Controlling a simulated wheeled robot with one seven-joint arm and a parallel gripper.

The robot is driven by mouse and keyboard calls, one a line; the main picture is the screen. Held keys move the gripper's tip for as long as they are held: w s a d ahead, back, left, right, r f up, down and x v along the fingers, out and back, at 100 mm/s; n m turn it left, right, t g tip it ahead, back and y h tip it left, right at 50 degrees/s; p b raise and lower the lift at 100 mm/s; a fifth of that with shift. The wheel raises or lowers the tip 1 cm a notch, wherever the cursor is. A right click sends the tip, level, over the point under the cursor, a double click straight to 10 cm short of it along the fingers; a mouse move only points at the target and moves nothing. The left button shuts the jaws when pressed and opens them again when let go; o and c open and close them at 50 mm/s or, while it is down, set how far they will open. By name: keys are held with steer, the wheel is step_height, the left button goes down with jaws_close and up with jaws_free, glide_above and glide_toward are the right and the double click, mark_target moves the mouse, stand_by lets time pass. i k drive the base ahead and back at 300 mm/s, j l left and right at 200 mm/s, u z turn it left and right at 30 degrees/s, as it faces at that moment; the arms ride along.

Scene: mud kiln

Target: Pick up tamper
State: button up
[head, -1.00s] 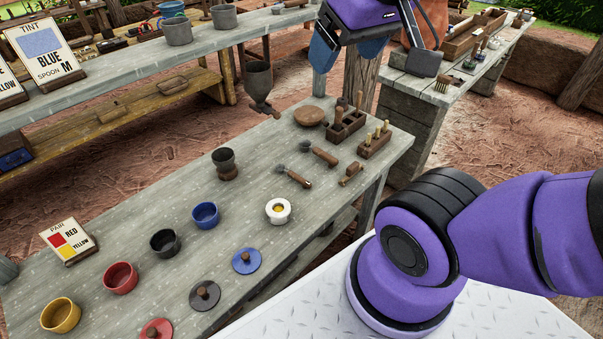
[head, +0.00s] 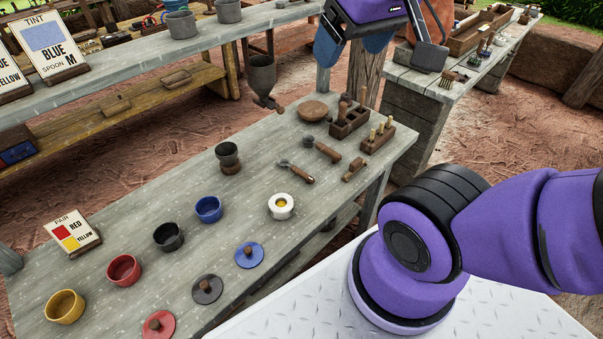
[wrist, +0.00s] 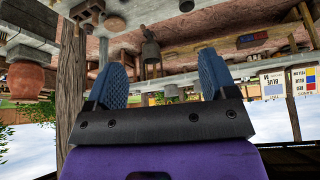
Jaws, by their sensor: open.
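Two wooden-handled tools lie side by side on the near grey table. One, with a dark round head, looks most like the tamper (head: 322,150); the other, a thinner tool (head: 296,172) with a greyer head, lies nearer the front. I cannot tell for sure which is the tamper. My gripper (head: 352,46) is at the top of the head view, open and empty, high above the table's back right end and apart from both tools. The wrist view shows its two blue fingers (wrist: 162,80) spread wide, with nothing between them. Neither tool is clear there.
A small wooden block (head: 354,170), a rack of pegs (head: 378,138), a tool holder (head: 349,122) and a wooden disc (head: 313,111) stand near the tools. A white pot (head: 281,206), a blue cup (head: 208,209) and a dark cup (head: 228,155) stand left. A funnel (head: 263,78) hangs behind.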

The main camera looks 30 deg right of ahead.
mark_target(343, 106)
steer(key=l+z, duration=0.1)
steer(key=l, duration=0.4)
steer(key=i+l, duration=0.15)
steer(key=l, duration=0.35)
steer(key=i+l+z, duration=0.15)
steer(key=l, duration=0.35)
steer(key=k, duration=0.05)
